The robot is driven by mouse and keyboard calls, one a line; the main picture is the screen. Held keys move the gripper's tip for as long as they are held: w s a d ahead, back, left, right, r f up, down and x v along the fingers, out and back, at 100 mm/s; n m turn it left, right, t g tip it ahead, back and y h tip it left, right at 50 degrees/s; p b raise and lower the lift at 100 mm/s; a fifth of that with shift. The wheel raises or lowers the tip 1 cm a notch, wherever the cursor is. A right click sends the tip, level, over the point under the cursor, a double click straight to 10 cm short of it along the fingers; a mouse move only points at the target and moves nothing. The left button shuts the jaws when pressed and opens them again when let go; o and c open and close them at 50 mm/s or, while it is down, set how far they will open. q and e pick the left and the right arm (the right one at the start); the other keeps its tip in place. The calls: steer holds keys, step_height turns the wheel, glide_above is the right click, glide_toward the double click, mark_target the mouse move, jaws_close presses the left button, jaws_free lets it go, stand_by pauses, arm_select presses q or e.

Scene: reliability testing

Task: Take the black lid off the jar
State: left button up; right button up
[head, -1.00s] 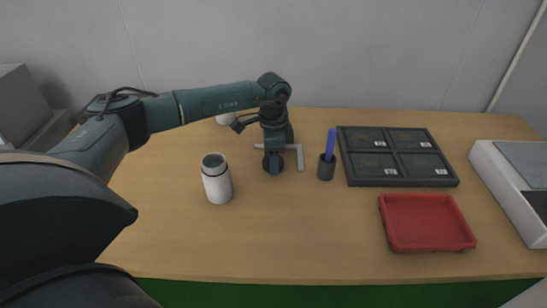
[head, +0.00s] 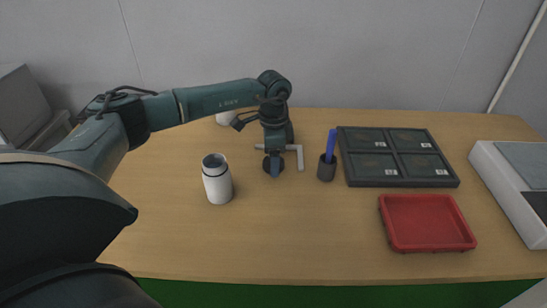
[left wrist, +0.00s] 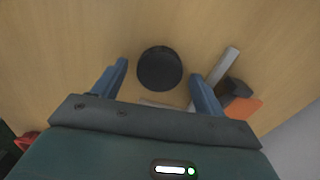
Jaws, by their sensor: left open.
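The white jar (head: 217,185) stands upright on the table, left of my left gripper in the head view. A dark ring runs round its neck, and its top looks open with a grey inside. The black lid is a round disc (left wrist: 160,68) lying flat on the table in the left wrist view. It also shows partly behind my finger in the head view (head: 267,165). My left gripper (left wrist: 158,85) is open and points down over the lid, with a finger to each side and clear gaps. My right gripper is not in view.
A grey L-shaped bar (head: 300,157) lies beside the gripper. A white object (head: 224,119) stands behind my arm. The front table is clear.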

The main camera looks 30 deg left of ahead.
arm_select(q)
step_height(320, 180, up, 12)
steer(key=shift+f+p, duration=0.25)
steer(key=shift+p, duration=0.1)
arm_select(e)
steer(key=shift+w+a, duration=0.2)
